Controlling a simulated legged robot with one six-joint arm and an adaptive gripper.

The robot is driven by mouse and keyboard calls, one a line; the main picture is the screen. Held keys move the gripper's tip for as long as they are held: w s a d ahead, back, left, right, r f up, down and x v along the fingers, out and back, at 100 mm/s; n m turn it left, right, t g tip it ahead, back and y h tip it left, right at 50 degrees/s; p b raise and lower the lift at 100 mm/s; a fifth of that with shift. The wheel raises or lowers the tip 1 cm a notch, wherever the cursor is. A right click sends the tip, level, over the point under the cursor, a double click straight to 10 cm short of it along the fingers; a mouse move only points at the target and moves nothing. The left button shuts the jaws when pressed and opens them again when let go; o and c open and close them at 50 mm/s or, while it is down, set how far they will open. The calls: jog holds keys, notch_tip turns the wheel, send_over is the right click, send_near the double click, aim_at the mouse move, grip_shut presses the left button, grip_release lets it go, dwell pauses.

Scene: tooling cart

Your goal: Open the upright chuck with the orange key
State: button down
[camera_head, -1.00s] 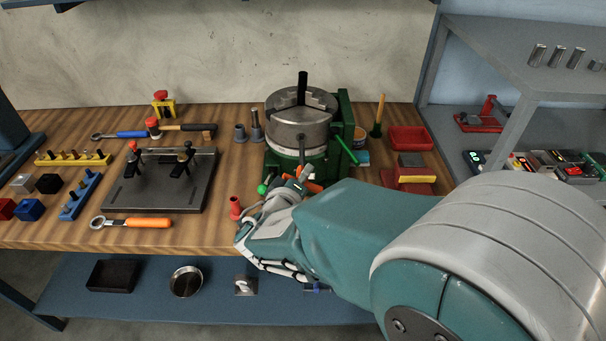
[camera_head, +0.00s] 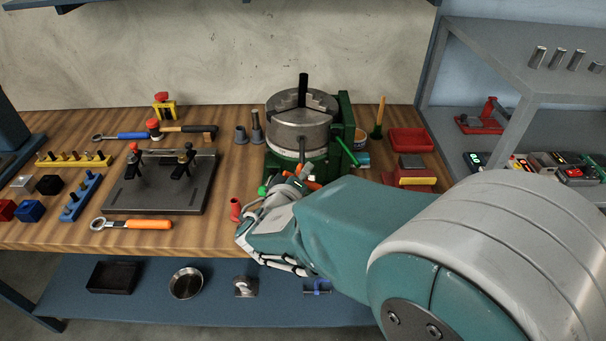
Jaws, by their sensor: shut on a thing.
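The upright chuck (camera_head: 298,130) is a grey steel cylinder standing on a green base at the back middle of the bench. Its jaws face up around a dark vertical bar (camera_head: 303,85). My gripper (camera_head: 299,179) is low in front of the chuck, shut on the orange key (camera_head: 314,185). Only small orange parts of the key show beside the fingers. A thin grey shaft rises there against the chuck's front side; I cannot tell whether its tip is seated in the socket. The fingertips are partly hidden by my own wrist.
A green bracket with a bar (camera_head: 347,151) stands at the chuck's right. A red cone (camera_head: 235,208) is close left of my gripper. A dark fixture plate (camera_head: 140,196) and an orange-handled wrench (camera_head: 147,223) lie further left. A red bin (camera_head: 410,140) is at right.

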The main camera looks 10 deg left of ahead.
jog(key=shift+w, duration=0.15)
jog(key=shift+w+a, duration=0.15)
jog(key=shift+w, duration=0.45)
dwell(0.8)
jog(key=n+t, duration=0.1)
jog(key=n, duration=0.1)
jog(key=shift+n+h, duration=0.3)
jog(key=shift+n, duration=0.1)
jog(key=n+t, duration=0.2)
jog(key=n, duration=0.2)
jog(key=shift+r, duration=0.15)
jog(key=shift+s, duration=0.15)
jog(key=shift+s+d, duration=0.2)
jog(key=shift+s, duration=0.35)
jog(key=shift+s+d, duration=0.15)
jog(key=shift+s, duration=0.4)
